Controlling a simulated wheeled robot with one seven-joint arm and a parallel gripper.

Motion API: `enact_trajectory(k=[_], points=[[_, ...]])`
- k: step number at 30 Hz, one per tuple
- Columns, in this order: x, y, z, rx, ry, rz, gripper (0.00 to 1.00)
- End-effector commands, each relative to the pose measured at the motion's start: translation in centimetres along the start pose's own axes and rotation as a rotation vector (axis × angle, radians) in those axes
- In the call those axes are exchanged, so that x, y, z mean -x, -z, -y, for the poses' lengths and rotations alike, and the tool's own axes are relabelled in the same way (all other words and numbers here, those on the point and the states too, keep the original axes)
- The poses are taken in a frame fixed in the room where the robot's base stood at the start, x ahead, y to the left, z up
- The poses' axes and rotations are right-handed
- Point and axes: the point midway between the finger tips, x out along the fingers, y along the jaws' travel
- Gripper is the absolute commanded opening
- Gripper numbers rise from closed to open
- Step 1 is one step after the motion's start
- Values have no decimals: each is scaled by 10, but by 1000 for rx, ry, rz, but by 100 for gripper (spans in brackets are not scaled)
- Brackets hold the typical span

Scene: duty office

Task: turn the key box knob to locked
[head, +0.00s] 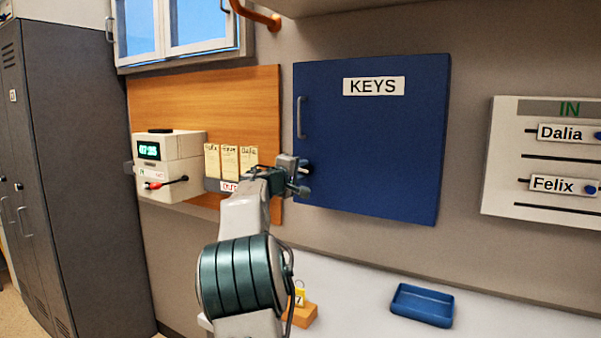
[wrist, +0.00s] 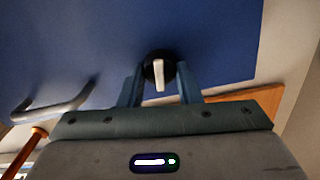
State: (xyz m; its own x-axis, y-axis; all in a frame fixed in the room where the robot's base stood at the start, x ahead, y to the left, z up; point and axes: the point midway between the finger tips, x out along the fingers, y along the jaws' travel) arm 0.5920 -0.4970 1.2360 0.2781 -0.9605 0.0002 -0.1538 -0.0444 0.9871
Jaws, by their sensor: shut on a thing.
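The blue key box (head: 380,145), labelled KEYS, is on the wall in the head view with its door shut. Its knob (wrist: 157,68) shows in the wrist view as a dark round base with a white lever. The lever points down in that picture. My gripper (head: 303,175) is at the lower left of the box door and mostly covers the knob in the head view. In the wrist view the two fingers of my gripper (wrist: 160,84) stand on either side of the knob and are shut on it. No lock marking is readable.
A bar handle (head: 300,117) is on the door above my gripper. To the left are a time clock (head: 168,160) and card rack (head: 231,160). An IN board (head: 545,155) hangs at right. A blue tray (head: 422,305) lies on the white counter below.

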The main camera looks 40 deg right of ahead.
Motion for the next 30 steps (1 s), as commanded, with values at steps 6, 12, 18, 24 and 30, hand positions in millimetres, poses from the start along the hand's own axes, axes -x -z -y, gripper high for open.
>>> enact_trajectory(k=[6,12,18,24,30], points=[[0,1,0,109,0,-2,8],[0,1,0,161,0,-2,8],[0,1,1,176,0,-2,8],[0,0,1,177,0,-1,8],[0,0,1,177,0,-1,53]])
